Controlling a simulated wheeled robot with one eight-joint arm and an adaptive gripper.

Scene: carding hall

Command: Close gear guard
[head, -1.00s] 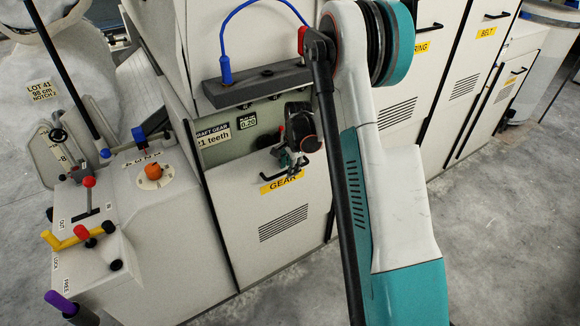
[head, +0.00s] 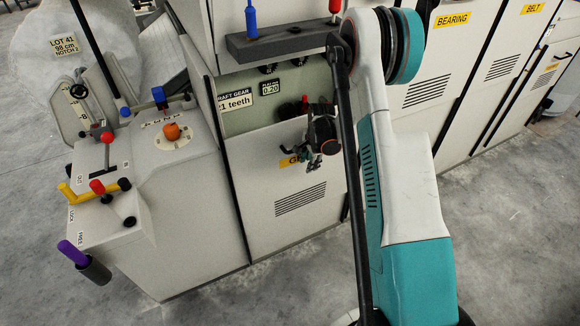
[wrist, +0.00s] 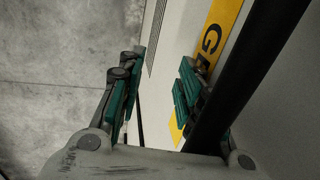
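The gear guard (head: 260,185) is a cream front panel with a slotted vent and a yellow GEAR label, which is partly hidden by my gripper. Above its top edge, a green recess with dark gear parts is exposed. My gripper (head: 314,160) is in front of the label, small and dark in the head view. In the wrist view, my gripper (wrist: 155,88) has its two green-padded fingers apart, with nothing clearly held between them. The yellow label (wrist: 218,35) lies beyond the right finger. A thick dark bar crosses close by the right finger; I cannot tell whether they touch. The guard's handle is not clearly visible.
A grey ledge (head: 280,42) with a blue and a red lever juts out above the recess. A control console (head: 110,200) with coloured levers stands at left. BEARING and BELT doors (head: 445,60) are at right. Grey floor in front is open.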

